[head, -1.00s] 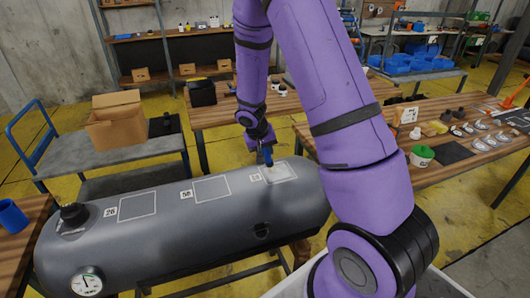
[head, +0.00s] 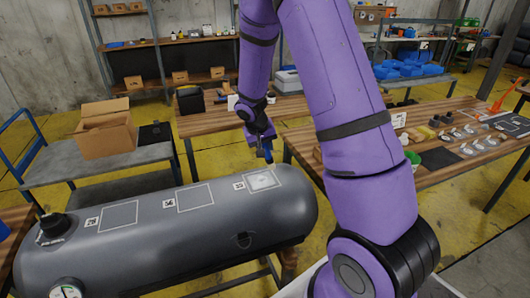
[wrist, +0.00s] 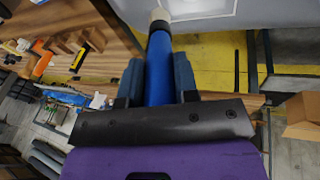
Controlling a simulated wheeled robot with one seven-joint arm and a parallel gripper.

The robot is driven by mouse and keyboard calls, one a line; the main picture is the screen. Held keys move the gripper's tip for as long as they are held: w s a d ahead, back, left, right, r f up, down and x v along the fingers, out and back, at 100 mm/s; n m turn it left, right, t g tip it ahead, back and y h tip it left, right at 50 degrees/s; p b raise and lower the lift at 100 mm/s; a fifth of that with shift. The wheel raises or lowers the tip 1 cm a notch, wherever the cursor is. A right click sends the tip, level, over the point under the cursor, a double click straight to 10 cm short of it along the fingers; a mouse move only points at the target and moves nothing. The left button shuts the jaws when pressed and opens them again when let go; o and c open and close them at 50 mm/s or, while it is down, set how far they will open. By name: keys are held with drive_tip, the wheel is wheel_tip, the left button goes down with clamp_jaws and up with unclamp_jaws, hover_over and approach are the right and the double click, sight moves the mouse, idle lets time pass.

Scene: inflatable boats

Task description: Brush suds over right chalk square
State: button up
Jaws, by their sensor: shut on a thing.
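The grey inflatable tube (head: 170,238) carries three chalk squares in a row. The right chalk square (head: 263,181) has a whitish patch of suds inside it. The middle square (head: 195,198) and the left square (head: 119,215) look bare grey. My gripper (head: 265,148) is shut on a blue-handled brush (head: 269,157), just above and behind the right square. In the wrist view the blue handle (wrist: 159,70) sits between the fingers, and its pale tip (wrist: 160,15) overlaps the grey tube's edge. The head view suggests the brush is clear of the square; contact is hard to tell.
A black valve (head: 54,227) and a gauge (head: 66,291) are at the tube's left end. Behind, a wooden table (head: 215,122) and a right table with a green tub (head: 413,160) hold small items. A cart with a cardboard box (head: 105,130) stands left.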

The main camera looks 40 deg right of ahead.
drive_tip(key=shift+r, duration=2.25)
drive_tip(key=shift+a, duration=0.1)
